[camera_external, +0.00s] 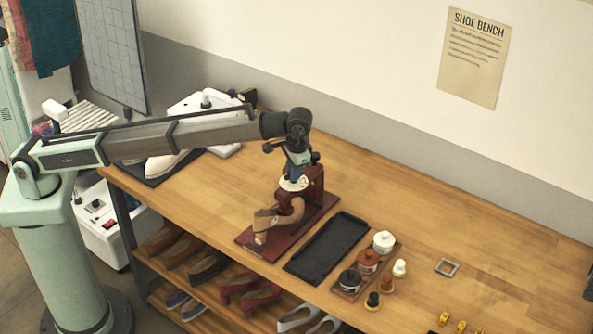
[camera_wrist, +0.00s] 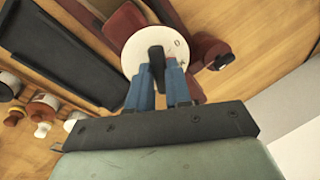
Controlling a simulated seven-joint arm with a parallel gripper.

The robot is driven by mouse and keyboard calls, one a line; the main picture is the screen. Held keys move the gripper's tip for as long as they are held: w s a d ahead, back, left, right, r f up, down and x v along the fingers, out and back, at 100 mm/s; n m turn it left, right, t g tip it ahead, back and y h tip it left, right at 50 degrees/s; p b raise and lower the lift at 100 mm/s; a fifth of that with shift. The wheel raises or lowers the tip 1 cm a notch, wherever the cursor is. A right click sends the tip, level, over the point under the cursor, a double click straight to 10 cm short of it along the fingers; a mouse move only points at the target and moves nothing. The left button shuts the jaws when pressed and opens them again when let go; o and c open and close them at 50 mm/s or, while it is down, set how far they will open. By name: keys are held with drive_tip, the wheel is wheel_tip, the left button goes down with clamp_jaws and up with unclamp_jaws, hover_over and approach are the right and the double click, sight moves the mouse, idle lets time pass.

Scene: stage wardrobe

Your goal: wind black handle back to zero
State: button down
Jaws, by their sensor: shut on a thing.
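The black handle (camera_wrist: 156,58) stands over a round white dial (camera_wrist: 137,46) with dark marks, seen in the wrist view. My gripper (camera_wrist: 159,72) has its two blue fingers shut on the handle, one on each side. In the external view my gripper (camera_external: 296,172) is pointed down at the white dial (camera_external: 293,184), on top of a dark red device (camera_external: 314,185). The device stands on a dark red base board (camera_external: 246,240) with a tan shoe form (camera_external: 262,223) in front.
A black tray (camera_external: 328,246) lies just right of the base board. Several small jars and pots, including a white one (camera_external: 384,241), stand beyond it. A metal square frame (camera_external: 446,267) lies farther right. A white machine (camera_external: 205,108) stands behind my arm. The back right of the bench is clear.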

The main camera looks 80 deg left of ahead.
drive_tip(key=n, duration=0.3)
drive_tip(key=n+g, duration=0.1)
drive_tip(key=n, duration=0.2)
drive_tip(key=shift+w+h, duration=0.1)
drive_tip(key=shift+h, duration=0.2)
drive_tip(key=shift+n, duration=0.3)
drive_tip(key=c, duration=1.1)
unclamp_jaws()
drive_tip(key=shift+o, duration=0.2)
